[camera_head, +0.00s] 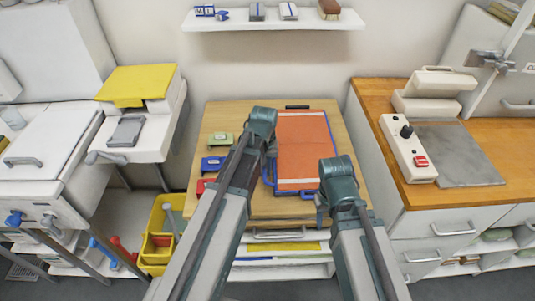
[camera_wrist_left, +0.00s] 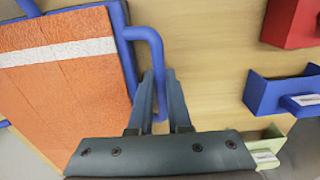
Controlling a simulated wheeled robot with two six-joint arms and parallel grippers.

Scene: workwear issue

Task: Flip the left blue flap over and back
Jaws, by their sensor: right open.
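A blue-edged panel with an orange face (camera_head: 303,150) and a pale strip lies on the wooden table (camera_head: 228,118). A blue loop handle (camera_head: 267,173) stands out from its left edge. The same handle (camera_wrist_left: 152,45) and panel (camera_wrist_left: 65,80) show in the left wrist view. My left gripper (camera_head: 271,150) is at the panel's left edge. In the left wrist view its fingers (camera_wrist_left: 160,85) are close together on either side of the handle bar and appear shut on it. My right gripper (camera_head: 322,204) is open at the panel's lower right corner, its fingertips partly hidden.
Green (camera_head: 220,139), blue (camera_head: 213,164) and red (camera_head: 204,185) bins line the table's left side. A yellow crate (camera_head: 158,232) stands on the floor at left. A counter with a control box (camera_head: 408,148) is at right. A wall shelf (camera_head: 274,20) is above.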

